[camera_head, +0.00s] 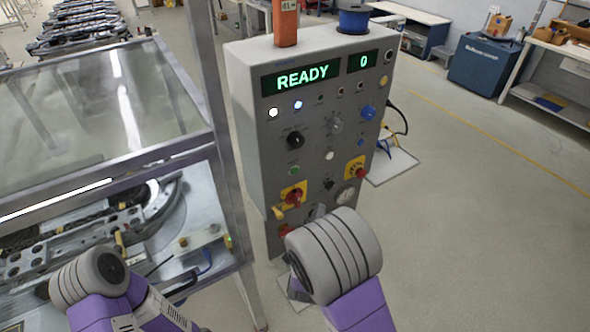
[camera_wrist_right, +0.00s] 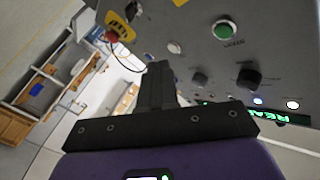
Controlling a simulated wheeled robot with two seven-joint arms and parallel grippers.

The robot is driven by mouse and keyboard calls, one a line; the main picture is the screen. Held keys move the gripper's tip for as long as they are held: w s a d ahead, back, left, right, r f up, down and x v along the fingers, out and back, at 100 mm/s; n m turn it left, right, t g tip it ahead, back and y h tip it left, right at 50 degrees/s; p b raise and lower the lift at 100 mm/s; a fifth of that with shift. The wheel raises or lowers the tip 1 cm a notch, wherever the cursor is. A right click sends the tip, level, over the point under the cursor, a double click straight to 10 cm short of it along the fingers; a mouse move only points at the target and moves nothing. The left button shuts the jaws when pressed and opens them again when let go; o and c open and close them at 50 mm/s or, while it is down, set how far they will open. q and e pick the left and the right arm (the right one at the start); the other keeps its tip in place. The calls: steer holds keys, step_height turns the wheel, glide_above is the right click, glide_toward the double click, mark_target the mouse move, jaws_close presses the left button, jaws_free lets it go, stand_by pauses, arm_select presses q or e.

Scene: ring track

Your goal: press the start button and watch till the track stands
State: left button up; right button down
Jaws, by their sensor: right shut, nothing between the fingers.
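The grey control box (camera_head: 248,120) stands in the middle of the head view, its display (camera_head: 300,79) reading READY and 0 in green. A green button (camera_head: 294,171) sits on its panel's left side; it also shows in the right wrist view (camera_wrist_right: 226,30), upper right, its small label unreadable. My right gripper (camera_wrist_right: 160,68) is shut and empty, its fingers near the panel and apart from the green button in the picture; the gap in depth is unclear. The curved track (camera_head: 160,200) lies at left inside a framed glass case. My left gripper is not seen, only its arm.
The panel carries black and blue knobs (camera_head: 367,112), red switches on yellow plates (camera_head: 293,195) and lit white lamps. An orange object (camera_head: 285,22) and a blue spool (camera_head: 353,19) stand on the box. The case's metal post (camera_head: 222,140) is close on the left. Floor at right is clear.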

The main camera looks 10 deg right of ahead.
mark_target(294, 170)
steer(key=shift+m+t+h, duration=0.6)
steer(key=r, duration=0.5)
steer(key=shift+s+a, duration=0.15)
steer(key=shift+s, duration=0.1)
steer(key=shift+f, duration=0.1)
steer(key=w+a, duration=0.3)
steer(key=w, duration=0.5)
steer(key=shift+w, duration=0.15)
steer(key=shift+w, duration=0.15)
stand_by(1.0)
steer(key=shift+w+a, duration=0.15)
steer(key=shift+w, duration=0.1)
